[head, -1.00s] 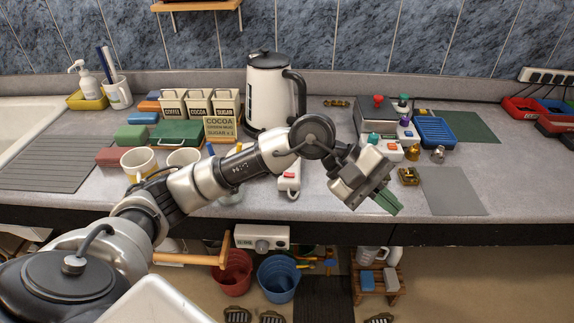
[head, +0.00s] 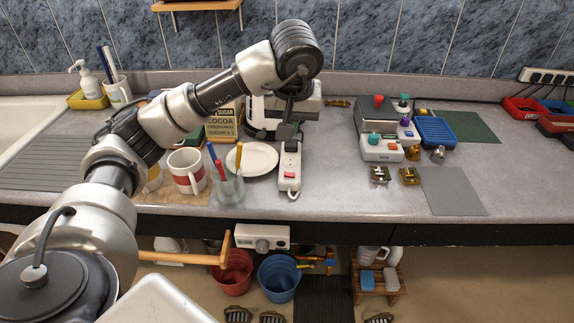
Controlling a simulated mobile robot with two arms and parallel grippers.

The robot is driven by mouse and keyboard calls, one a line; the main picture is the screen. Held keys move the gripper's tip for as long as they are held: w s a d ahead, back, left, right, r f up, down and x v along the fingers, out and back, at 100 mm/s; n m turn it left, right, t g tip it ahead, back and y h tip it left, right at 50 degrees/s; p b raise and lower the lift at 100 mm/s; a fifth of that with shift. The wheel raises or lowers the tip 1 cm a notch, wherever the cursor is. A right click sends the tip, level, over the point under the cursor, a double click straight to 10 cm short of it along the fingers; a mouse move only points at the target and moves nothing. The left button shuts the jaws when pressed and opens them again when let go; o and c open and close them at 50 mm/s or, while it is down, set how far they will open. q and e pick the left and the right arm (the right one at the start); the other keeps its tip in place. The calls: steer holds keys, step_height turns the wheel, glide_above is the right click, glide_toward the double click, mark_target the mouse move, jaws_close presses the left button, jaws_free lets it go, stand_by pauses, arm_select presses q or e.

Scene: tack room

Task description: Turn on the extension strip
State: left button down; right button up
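The extension strip (head: 290,181) is a short white block lying lengthwise on the counter, with a socket at its far end and a red switch (head: 289,174) near its front end. I cannot tell which way the switch is tipped. My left arm reaches across from the left. Its gripper (head: 287,132) points down at the far end of the strip, behind the switch. The fingertips look like one narrow dark block, so I cannot tell whether they are apart, or whether they touch the strip. My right gripper is not in view.
A glass with pens (head: 229,187), a white plate (head: 252,158) and a striped mug (head: 187,170) stand left of the strip. Brass pieces (head: 409,175) and a button box (head: 381,148) are at right. Counter right of the strip is clear.

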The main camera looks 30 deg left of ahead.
mark_target(286, 172)
arm_select(q)
steer(key=p+x, duration=0.1)
steer(key=x, duration=0.3)
steer(key=p+x, duration=0.1)
steer(key=x, duration=0.3)
steer(key=s+p+x, duration=0.1)
steer(key=x, duration=0.3)
steer(key=shift+w+d+f, duration=0.1)
steer(key=shift+f, duration=0.95)
